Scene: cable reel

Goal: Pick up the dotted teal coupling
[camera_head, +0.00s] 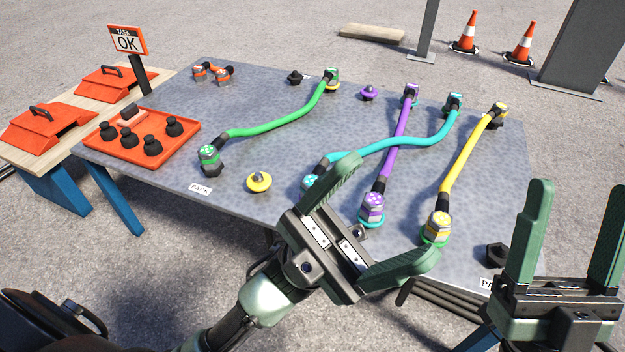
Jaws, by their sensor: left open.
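A teal cable (410,144) lies across the table and passes across the purple cable (400,135). Its near coupling (311,181) has a teal, dotted-looking face and is partly hidden by my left gripper. Its far coupling (455,101) stands near the back edge; dots there are too small to tell. My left gripper (392,208) is open and empty, its fingers spread in front of the purple coupling (372,206) in the picture. The teal near coupling is just left of its upper finger. My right gripper (580,192) is open and empty at the right edge.
Green (270,127) and yellow (461,160) cables lie on the grey table (235,160). The yellow near coupling (437,224) is close to my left gripper's fingers. A yellow cap (259,182) stands near the front edge. An orange tray (185,141) holds several black knobs.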

